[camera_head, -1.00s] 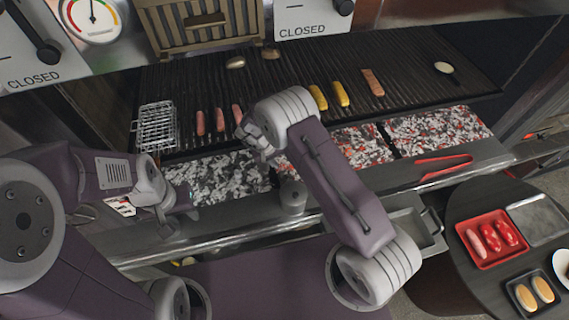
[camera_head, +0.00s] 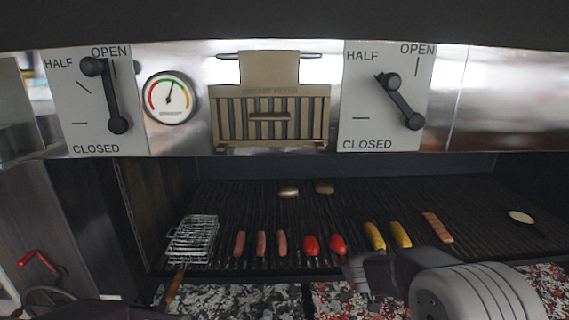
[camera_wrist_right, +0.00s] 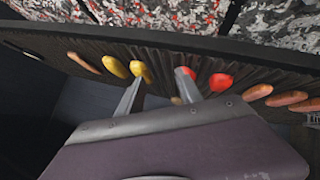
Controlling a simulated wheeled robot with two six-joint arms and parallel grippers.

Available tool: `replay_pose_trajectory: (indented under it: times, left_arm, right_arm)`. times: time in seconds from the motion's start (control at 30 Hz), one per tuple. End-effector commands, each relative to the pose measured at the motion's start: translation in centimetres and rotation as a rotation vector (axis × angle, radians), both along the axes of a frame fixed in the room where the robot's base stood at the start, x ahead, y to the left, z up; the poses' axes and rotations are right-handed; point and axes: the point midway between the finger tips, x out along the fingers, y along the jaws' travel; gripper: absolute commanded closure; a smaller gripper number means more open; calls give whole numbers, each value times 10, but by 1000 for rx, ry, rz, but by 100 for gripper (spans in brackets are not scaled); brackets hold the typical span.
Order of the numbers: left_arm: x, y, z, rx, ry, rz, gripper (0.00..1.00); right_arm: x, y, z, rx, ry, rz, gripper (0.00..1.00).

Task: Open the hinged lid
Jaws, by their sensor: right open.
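No part is marked as the lid. The wire grill basket (camera_head: 192,240) lies at the left of the grill grate, with a wooden handle (camera_head: 174,285) toward me; I cannot tell its hinge. The slatted grease filter panel (camera_head: 268,132) hangs upright in the steel front, with a bar handle across its middle. In the head view, my right arm covers the lower right.
Above are two lever panels, left (camera_head: 70,110) and right (camera_head: 360,135), and a round gauge (camera_head: 171,98).

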Motion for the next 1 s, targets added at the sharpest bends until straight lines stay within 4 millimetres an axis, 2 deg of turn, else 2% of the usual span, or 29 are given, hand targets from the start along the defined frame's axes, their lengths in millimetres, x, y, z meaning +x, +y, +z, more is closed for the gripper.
replay_pose_trajectory:
  times: [0.03,0.07,0.17,0.23,0.3,0.4,0.5,0.6,1.0]
  left_arm:
    - [0,0,-23,0,0,0,64]
    - [0,0,-28,0,0,0,64]
    - [0,0,-39,0,0,0,64]
    - [0,0,-39,0,0,0,64]
    - [0,0,-35,0,0,0,64]
    - [0,0,-34,0,-1,0,64]
    - [0,0,-34,0,-1,0,64]
    - [0,0,-34,0,-1,0,64]
    - [0,0,-34,0,0,0,64]
  right_arm:
    - [-15,9,-17,34,-11,63,57]
    - [-26,17,-23,64,-3,105,57]
    - [-80,45,-56,176,111,210,57]
    - [-133,58,-85,248,265,229,57]
    - [-187,61,-110,295,439,193,57]
    - [-244,51,-135,326,633,61,57]
    - [-263,44,-138,368,689,-88,57]
    - [-267,45,-138,415,689,-185,57]
    - [-262,45,-138,436,664,-217,58]
